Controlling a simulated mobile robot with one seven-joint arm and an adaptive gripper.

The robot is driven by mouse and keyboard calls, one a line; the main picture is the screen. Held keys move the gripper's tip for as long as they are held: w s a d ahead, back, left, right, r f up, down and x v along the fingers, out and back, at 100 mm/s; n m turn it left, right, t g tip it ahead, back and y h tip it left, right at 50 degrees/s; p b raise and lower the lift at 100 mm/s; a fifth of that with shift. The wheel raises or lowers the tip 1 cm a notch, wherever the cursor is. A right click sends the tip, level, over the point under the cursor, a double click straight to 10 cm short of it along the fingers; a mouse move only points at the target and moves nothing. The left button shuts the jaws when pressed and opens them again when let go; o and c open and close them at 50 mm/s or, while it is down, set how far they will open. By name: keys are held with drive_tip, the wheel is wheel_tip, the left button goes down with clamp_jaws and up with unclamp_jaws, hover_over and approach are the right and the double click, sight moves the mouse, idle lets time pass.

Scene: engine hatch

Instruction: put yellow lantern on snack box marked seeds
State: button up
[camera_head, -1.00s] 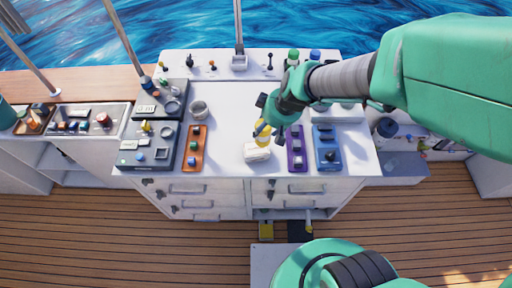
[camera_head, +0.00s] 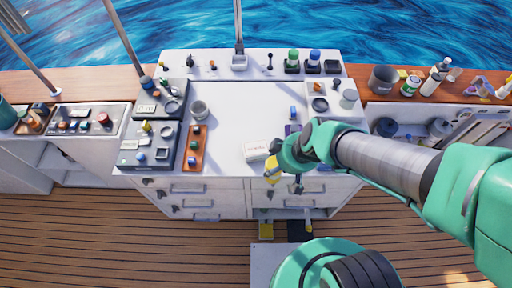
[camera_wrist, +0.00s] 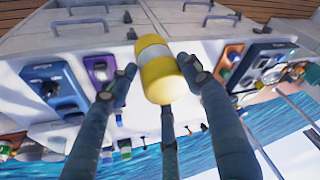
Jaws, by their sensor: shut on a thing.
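The yellow lantern (camera_wrist: 158,80), a rounded cylinder with a white band, is between the fingers of my gripper (camera_wrist: 157,72) in the wrist view. In the head view my gripper (camera_head: 277,167) is shut on the lantern (camera_head: 271,172), which shows at the counter's front edge. A small white box (camera_head: 256,150) with faint reddish lettering lies on the counter just behind and left of the lantern, and the two look apart. Its lettering is too small to read. I cannot make out the box in the wrist view.
The white counter (camera_head: 235,105) has a clear middle. An orange switch panel (camera_head: 193,150) and dark control panels (camera_head: 148,150) stand left of the box. A grey cup (camera_head: 199,109) stands behind them. My arm partly hides the purple and blue panels at right.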

idle(0.4)
drive_tip(key=w+a, duration=0.2)
drive_tip(key=w, duration=0.5)
drive_tip(key=w+a+f, duration=0.1)
drive_tip(key=w+a, duration=0.2)
drive_tip(key=w, duration=0.5)
drive_tip(key=shift+a+f, duration=0.25)
drive_tip(key=shift+a, duration=0.1)
drive_tip(key=shift+f, duration=0.1)
drive_tip(key=shift+f, duration=1.65)
drive_tip(key=shift+f+b, duration=0.15)
drive_tip(key=shift+b, duration=0.2)
drive_tip(key=o, duration=1.3)
